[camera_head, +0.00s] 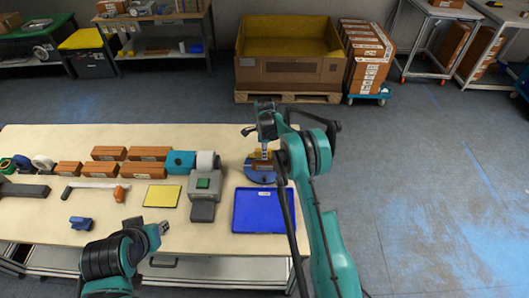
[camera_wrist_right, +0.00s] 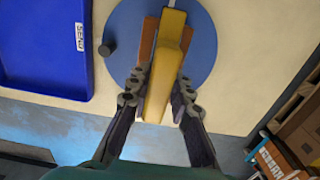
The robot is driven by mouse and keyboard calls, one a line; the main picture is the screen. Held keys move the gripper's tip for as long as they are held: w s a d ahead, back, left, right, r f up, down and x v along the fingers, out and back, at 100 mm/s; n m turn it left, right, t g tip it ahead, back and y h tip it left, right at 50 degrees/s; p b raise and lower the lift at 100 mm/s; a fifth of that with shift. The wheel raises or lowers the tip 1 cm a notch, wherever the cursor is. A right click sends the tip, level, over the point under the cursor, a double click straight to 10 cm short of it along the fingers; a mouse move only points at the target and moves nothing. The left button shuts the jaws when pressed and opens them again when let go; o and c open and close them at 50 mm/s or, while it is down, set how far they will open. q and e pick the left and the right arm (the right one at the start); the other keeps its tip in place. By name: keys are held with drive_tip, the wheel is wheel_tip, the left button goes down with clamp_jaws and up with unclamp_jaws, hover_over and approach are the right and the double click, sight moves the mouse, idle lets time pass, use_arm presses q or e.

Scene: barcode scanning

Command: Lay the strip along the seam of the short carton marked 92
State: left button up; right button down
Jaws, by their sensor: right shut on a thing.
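My right gripper (camera_head: 264,153) points down over a round blue disc (camera_head: 258,176) at the table's right end. In the right wrist view it (camera_wrist_right: 161,88) is shut on a long yellow piece (camera_wrist_right: 165,72). A brown carton (camera_wrist_right: 147,42) lies on the blue disc (camera_wrist_right: 203,32) under the yellow piece, which hides much of it; I cannot tell whether they touch. No number is readable on the carton. My left gripper (camera_head: 160,230) hangs over the table's front part; its fingers are too small to judge.
A blue tray (camera_head: 263,210) lies in front of the disc. Left of it are a grey device with a green top (camera_head: 204,183), a yellow pad (camera_head: 162,195), several brown cartons (camera_head: 109,153) and tape rolls (camera_head: 42,162). Bare floor lies right of the table.

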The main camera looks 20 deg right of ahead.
drive_tip(key=shift+f+b, duration=0.6)
drive_tip(key=shift+f, duration=0.05)
idle(0.6)
drive_tip(key=shift+b, duration=0.35)
idle(1.6)
drive_tip(key=shift+r, duration=0.1)
drive_tip(key=shift+r+p, duration=0.3)
drive_tip(key=shift+r, duration=0.3)
drive_tip(key=shift+r+p, duration=0.85)
drive_tip(key=shift+r, duration=1.95)
